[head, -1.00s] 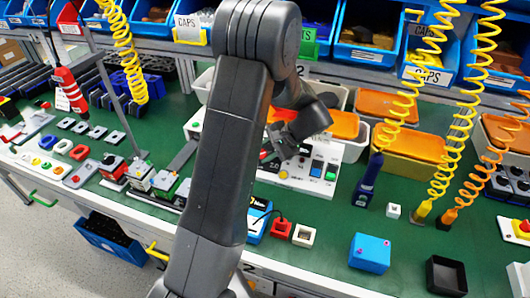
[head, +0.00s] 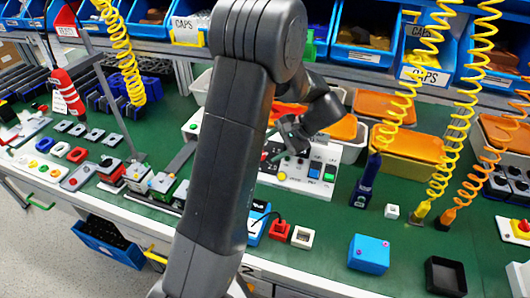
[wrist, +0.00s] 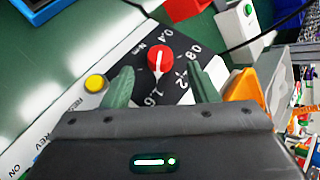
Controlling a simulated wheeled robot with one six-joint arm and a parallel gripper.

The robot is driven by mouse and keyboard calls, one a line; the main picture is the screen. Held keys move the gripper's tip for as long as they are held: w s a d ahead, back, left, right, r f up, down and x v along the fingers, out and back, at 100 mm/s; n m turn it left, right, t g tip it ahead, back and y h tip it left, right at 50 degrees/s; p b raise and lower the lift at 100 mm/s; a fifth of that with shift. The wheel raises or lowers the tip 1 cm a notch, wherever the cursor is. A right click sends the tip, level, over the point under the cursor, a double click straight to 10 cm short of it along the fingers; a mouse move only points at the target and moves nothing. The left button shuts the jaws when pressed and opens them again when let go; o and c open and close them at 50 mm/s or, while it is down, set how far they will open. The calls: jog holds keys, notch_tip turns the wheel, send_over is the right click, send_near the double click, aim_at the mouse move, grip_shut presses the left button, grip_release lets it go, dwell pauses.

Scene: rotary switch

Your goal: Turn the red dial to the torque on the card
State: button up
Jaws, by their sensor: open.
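In the wrist view the red dial (wrist: 161,60) sits on a black scale plate (wrist: 180,68) marked 0.4, 0.8, 1.2, 1.6 and Nm. Its white line runs roughly between the 0.4 side and the 1.6 side; I cannot tell which end is the pointer. My gripper (wrist: 161,84) is open, its green-grey fingers apart on either side of and short of the dial, with nothing between them. In the head view my gripper (head: 291,134) is over the white control panel (head: 302,182) and hides the dial. I cannot make out a torque card.
A yellow button (wrist: 96,83) lies left of the dial in the wrist view. Orange-lidded bins (head: 408,142) stand behind.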

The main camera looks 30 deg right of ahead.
jog(key=v, duration=0.9)
jog(key=x, duration=1.4)
jog(key=shift+s+r, duration=0.1)
